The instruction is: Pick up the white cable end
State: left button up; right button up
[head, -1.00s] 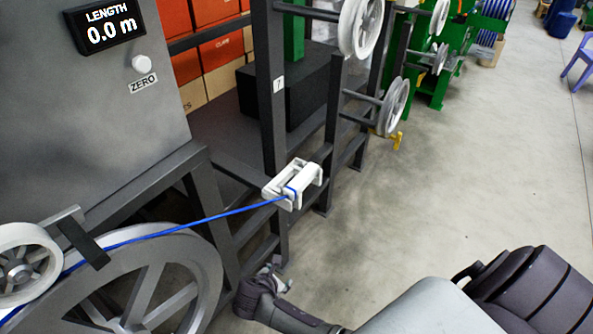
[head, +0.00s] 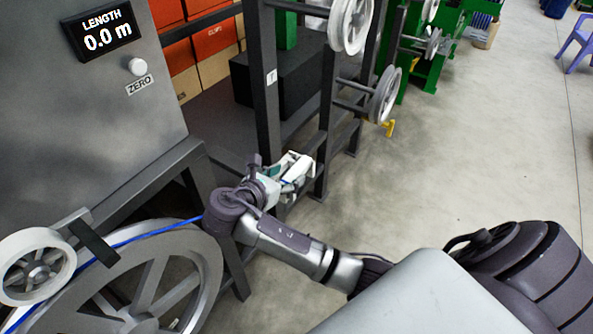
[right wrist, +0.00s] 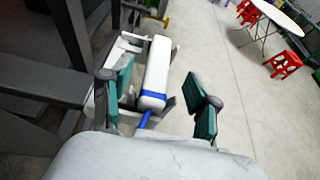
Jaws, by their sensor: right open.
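The blue cable (head: 150,234) runs from the wheels at left toward the white guide (head: 300,165) on the dark frame, where my right arm hides part of it. In the right wrist view the blue cable (right wrist: 145,119) reaches a white rounded bar (right wrist: 156,72) at the guide and crosses it as a blue band. I cannot tell a separate white cable end from the guide's white parts. My right gripper (head: 283,172) is at the guide. In the right wrist view its teal-padded fingers (right wrist: 163,98) are apart on either side of the bar, with nothing gripped. My left gripper is out of view.
A large grey wheel (head: 195,250) and a smaller white wheel (head: 12,288) stand at left below the length display (head: 103,30). Dark frame posts (head: 267,90) rise beside the guide, with white reels (head: 384,95) behind.

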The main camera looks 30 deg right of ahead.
aim_at(295, 170)
jog(key=p+x, duration=0.1)
jog(key=x, duration=0.4)
jog(key=shift+w+d+f, duration=0.2)
jog(key=shift+d, duration=0.1)
jog(key=shift+a, duration=0.15)
jog(key=c, duration=0.4)
grip_shut()
